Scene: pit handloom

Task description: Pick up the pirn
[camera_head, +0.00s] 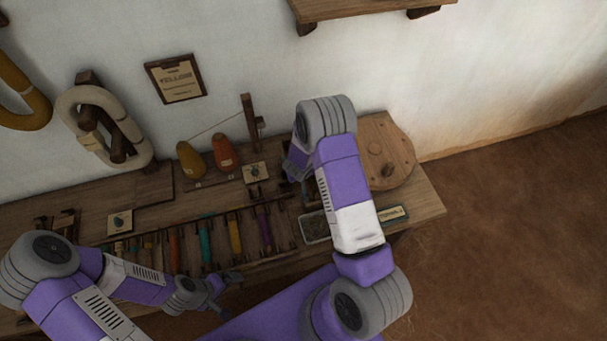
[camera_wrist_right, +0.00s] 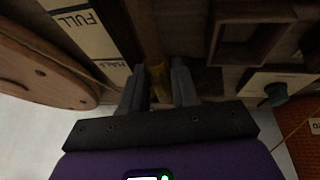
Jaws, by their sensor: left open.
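Several coloured spools lie in a slatted rack on the bench in the head view: a red one (camera_head: 174,248), a teal one (camera_head: 205,240), a yellow one (camera_head: 235,233) and a purple one (camera_head: 264,228). I cannot tell which is the pirn meant. My left gripper (camera_head: 228,290) is open and empty, in front of the rack. In the right wrist view, my right gripper (camera_wrist_right: 160,88) has its fingers on either side of a slim yellow piece (camera_wrist_right: 158,74). Whether they press on it is unclear.
The bench (camera_head: 425,200) stands against the wall with a round wooden disc (camera_head: 383,150) at right. Yellow (camera_head: 190,160) and orange (camera_head: 224,152) cones stand behind the rack, near a wooden post (camera_head: 250,123). A "FULL" gauge board (camera_wrist_right: 88,30) is close to my right gripper.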

